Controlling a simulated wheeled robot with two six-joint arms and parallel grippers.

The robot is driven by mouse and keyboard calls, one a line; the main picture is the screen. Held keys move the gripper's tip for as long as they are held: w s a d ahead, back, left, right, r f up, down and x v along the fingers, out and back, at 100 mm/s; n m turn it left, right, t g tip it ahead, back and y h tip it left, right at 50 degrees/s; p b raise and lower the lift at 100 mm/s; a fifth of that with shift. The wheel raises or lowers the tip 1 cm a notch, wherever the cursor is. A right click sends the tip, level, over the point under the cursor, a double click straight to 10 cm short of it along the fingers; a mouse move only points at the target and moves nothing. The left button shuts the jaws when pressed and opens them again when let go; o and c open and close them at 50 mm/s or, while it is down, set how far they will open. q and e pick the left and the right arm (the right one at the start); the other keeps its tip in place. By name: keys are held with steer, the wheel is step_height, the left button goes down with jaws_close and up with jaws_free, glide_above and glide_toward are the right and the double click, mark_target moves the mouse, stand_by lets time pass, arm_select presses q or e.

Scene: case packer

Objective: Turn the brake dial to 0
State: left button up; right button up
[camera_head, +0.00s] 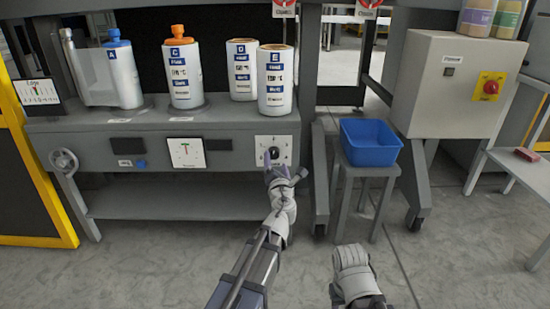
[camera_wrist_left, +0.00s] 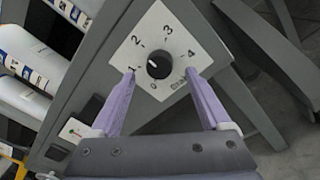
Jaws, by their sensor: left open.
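The brake dial is a black round knob (camera_wrist_left: 158,66) on a white square plate (camera_wrist_left: 150,35) marked 0 to 4; the plate appears rotated in the left wrist view. A pale mark on the knob appears to point between 1 and 2. In the head view the dial (camera_head: 274,152) is on the grey machine front. My left gripper (camera_wrist_left: 160,74) is open, with one purple finger on each side of the knob and gaps between. In the head view the left gripper (camera_head: 283,168) is just in front of the dial, partly covering its plate.
Labelled rolls or canisters (camera_head: 184,75) stand on the ledge above. A white gauge (camera_head: 186,153) is left of the dial, and a handwheel (camera_head: 64,160) is far left. A blue bin (camera_head: 370,155) on a stand is to the right, by a grey box with a red button (camera_head: 491,87).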

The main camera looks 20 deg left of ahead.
mark_target(275, 155)
arm_select(q)
steer(key=x, duration=0.4)
steer(key=shift+w, duration=0.15)
steer(key=shift+a, duration=0.1)
steer(key=shift+c, duration=0.3)
jaws_close()
